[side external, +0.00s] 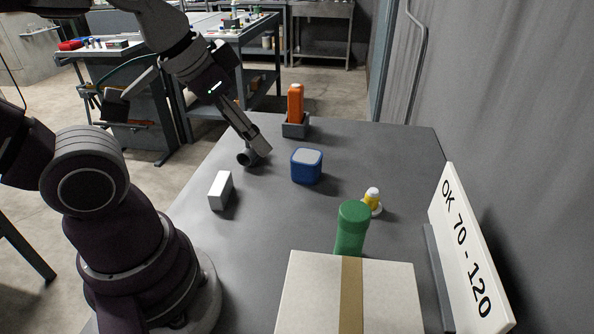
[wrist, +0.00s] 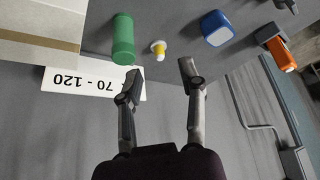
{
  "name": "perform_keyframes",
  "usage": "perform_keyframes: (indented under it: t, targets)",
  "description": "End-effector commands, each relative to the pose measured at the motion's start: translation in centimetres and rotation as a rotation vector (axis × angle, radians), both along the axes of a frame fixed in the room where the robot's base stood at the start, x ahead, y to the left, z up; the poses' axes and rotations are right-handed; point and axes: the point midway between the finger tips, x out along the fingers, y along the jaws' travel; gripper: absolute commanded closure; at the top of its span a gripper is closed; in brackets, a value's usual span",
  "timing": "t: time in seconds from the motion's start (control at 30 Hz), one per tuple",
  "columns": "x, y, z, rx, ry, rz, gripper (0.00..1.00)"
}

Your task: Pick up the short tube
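The short tube (side external: 246,157) looks like a small dark grey hollow cylinder lying on its side on the grey table, left of the blue block. In the side view my gripper (side external: 259,147) comes down from the upper left, its fingertips overlapping the tube's right side; I cannot tell whether they touch. In the wrist view my gripper (wrist: 158,67) has its two fingers wide apart with nothing held between them. A dark grey piece is cut off at that view's upper right edge; I cannot tell whether it is the tube.
A blue block (side external: 306,167), white block (side external: 220,191), orange bottle (side external: 295,103) in a grey holder (side external: 296,130), yellow-and-white piece (side external: 372,197), green cylinder (side external: 352,230) and taped box (side external: 300,292) stand around. A sign (side external: 464,250) stands along the right side.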

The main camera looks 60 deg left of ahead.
Motion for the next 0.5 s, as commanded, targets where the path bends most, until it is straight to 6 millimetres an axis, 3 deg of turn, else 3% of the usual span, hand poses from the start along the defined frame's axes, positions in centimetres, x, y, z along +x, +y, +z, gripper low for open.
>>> perform_keyframes:
  t: [0.07, 0.17, 0.3, 0.4, 0.5]
  targets:
    - [1.1, 1.0, 0.2, -0.002, 0.012, 0.051, 0.61]
    - [3.9, 4.1, 0.4, -0.011, 0.035, 0.180, 0.61]
    - [7.5, 11.4, -1.1, -0.023, 0.064, 0.400, 0.61]
    - [8.4, 16.8, -3.1, -0.028, 0.081, 0.531, 0.61]
    - [8.2, 20.6, -4.9, -0.032, 0.090, 0.618, 0.61]
